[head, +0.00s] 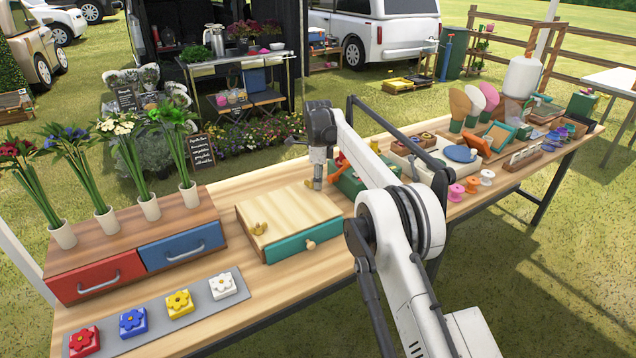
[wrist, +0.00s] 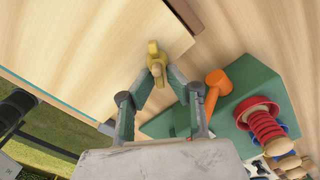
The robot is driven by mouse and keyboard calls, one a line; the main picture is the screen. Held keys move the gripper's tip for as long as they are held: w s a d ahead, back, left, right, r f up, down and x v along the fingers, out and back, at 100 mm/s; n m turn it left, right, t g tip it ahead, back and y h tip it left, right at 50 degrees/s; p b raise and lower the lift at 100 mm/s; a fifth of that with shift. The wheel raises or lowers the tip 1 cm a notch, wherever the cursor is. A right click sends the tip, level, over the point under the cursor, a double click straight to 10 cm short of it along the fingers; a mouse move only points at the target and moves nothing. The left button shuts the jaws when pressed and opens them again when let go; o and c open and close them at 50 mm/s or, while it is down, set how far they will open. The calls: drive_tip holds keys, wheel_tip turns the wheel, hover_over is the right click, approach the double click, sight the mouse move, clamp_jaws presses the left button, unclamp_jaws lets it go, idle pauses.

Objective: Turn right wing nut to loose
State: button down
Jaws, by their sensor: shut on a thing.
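The light wooden box (head: 290,207) has a teal drawer front with a round knob and stands mid-table in the head view. The left yellow wing nut (head: 259,229) sits on its lid. The right wing nut (wrist: 153,50) is yellow, on a post near the lid's edge in the wrist view. My gripper (wrist: 159,77) points down over it, its fingertips shut on the nut from both sides. In the head view my gripper (head: 318,184) is at the box's far right corner and hides the nut there.
A green box (wrist: 255,90) with an orange hammer-like tool (wrist: 211,92) and red rings lies close to my gripper. Red and blue drawers (head: 180,247) with flower vases stand left. Flower buttons (head: 180,303) lie in front. Pots and spools crowd the right.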

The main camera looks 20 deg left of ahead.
drive_tip(key=n, duration=0.3)
drive_tip(key=n+p, duration=0.1)
drive_tip(key=n, duration=0.1)
drive_tip(key=shift+w+a, duration=0.35)
drive_tip(key=shift+w+a+n+p, duration=0.15)
drive_tip(key=shift+n+p, duration=0.3)
drive_tip(key=shift+n, duration=0.6)
drive_tip(key=shift+a+n+p, duration=0.1)
drive_tip(key=shift+n+p, duration=0.35)
drive_tip(key=shift+n, duration=0.6)
drive_tip(key=shift+f, duration=0.1)
drive_tip(key=c, duration=1.7)
unclamp_jaws()
drive_tip(key=shift+a, duration=0.1)
drive_tip(key=shift+d, duration=0.2)
